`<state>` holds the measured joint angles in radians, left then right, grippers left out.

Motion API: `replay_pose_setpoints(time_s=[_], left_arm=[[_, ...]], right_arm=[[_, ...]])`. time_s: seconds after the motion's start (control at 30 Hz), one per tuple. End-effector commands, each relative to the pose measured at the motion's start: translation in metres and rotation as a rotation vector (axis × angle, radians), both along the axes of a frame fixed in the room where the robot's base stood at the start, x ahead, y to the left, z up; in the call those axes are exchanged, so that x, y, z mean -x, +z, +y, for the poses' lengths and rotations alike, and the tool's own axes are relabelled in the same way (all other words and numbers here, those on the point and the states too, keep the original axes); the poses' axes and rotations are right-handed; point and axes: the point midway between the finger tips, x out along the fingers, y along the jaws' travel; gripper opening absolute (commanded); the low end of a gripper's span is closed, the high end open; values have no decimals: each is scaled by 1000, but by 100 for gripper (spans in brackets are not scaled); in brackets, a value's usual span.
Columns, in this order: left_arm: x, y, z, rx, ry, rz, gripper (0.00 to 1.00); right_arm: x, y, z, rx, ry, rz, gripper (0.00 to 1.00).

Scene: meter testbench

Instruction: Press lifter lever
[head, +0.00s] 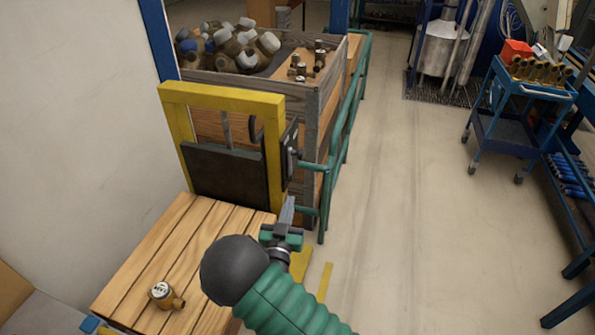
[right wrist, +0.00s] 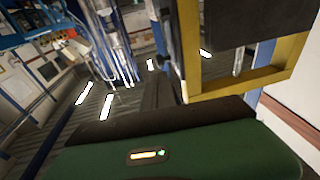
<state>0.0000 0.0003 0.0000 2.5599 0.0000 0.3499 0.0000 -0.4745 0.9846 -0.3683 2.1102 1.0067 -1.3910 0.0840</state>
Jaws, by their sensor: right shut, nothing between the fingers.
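The lifter shows in the head view as a yellow frame (head: 179,120) with a dark plate (head: 225,175) across its lower part. A dark box-like fitting (head: 289,152) sits on the frame's right side; I cannot tell for sure which part is the lever. My right gripper (head: 288,208) is shut and empty. In the picture it is just below that fitting, near the frame's lower right corner; contact cannot be made out. The yellow frame also shows at the upper right of the right wrist view (right wrist: 240,85). My left gripper is not in view.
A slatted wooden table (head: 150,245) with a brass meter (head: 163,294) stands in front of the frame. Behind is a wooden crate (head: 318,105) of meters, with a green rail (head: 348,130) beside it. A blue cart (head: 505,135) stands right. The floor between is clear.

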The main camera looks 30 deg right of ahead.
Motion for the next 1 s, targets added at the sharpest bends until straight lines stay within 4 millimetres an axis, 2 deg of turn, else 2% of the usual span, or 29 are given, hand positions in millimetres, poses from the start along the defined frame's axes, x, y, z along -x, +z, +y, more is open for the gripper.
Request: replay_pose_setpoints(time_s=[0.33,0.47,1.0], left_arm=[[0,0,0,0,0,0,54],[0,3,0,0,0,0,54],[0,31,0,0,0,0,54]], right_arm=[[0,4,-1,31,-9,-26,0],[-6,7,-7,30,-10,-27,0],[-85,25,-80,29,-9,-25,0]])
